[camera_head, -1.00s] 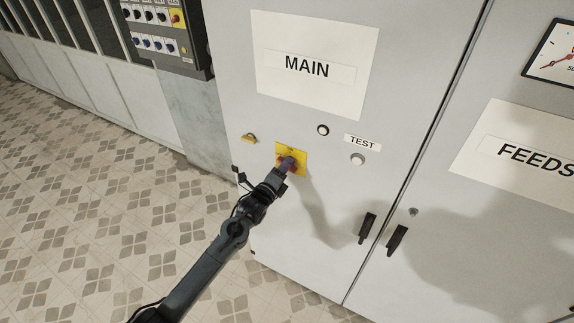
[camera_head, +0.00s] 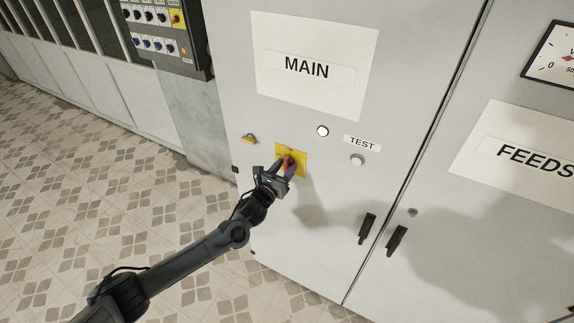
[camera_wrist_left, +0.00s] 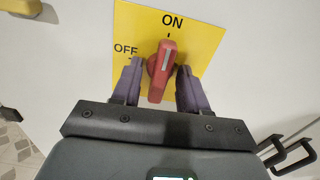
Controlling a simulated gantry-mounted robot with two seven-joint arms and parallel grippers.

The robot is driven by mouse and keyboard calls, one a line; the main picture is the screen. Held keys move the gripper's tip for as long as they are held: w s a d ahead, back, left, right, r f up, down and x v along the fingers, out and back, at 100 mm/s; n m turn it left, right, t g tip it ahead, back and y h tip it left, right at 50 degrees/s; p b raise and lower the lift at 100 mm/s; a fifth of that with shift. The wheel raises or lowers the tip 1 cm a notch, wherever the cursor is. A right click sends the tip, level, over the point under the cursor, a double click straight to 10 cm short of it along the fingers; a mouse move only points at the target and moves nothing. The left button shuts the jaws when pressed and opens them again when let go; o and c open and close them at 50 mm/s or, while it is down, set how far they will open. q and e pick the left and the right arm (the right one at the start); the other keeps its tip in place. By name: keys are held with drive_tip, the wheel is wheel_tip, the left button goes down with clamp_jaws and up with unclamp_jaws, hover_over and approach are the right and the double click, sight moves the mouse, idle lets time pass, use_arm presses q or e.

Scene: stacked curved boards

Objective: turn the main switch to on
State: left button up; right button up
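The main switch is a red handle (camera_wrist_left: 163,68) on a yellow plate (camera_wrist_left: 205,25) marked ON and OFF. In the left wrist view its white line points up towards ON, with the handle tilted slightly. In the head view the red handle (camera_head: 288,161) shows on the yellow plate (camera_head: 298,152), partly covered by my left gripper (camera_head: 284,166). My left gripper's purple fingers (camera_wrist_left: 160,84) stand one on each side of the handle, with narrow gaps visible beside its lower part. My right gripper is not in view.
A white lamp (camera_head: 322,131) is lit above the TEST button (camera_head: 357,160). A yellow part (camera_head: 249,139) is left of the switch. Black door handles (camera_head: 367,228) stick out at lower right. A gauge (camera_head: 555,58) is at upper right, and a control box (camera_head: 160,35) at upper left.

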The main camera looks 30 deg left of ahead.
use_arm(q)
drive_tip(key=shift+s+r+p, duration=0.15)
drive_tip(key=shift+s+p, duration=0.5)
drive_tip(key=shift+p, duration=0.1)
drive_tip(key=s+p, duration=0.2)
drive_tip(key=s, duration=0.1)
drive_tip(key=shift+s+p, duration=0.15)
drive_tip(key=shift+p, duration=0.2)
drive_tip(key=shift+s+a+p, duration=0.1)
drive_tip(key=shift+s+p, duration=0.6)
drive_tip(key=shift+s, duration=0.5)
drive_tip(key=shift+f, duration=0.25)
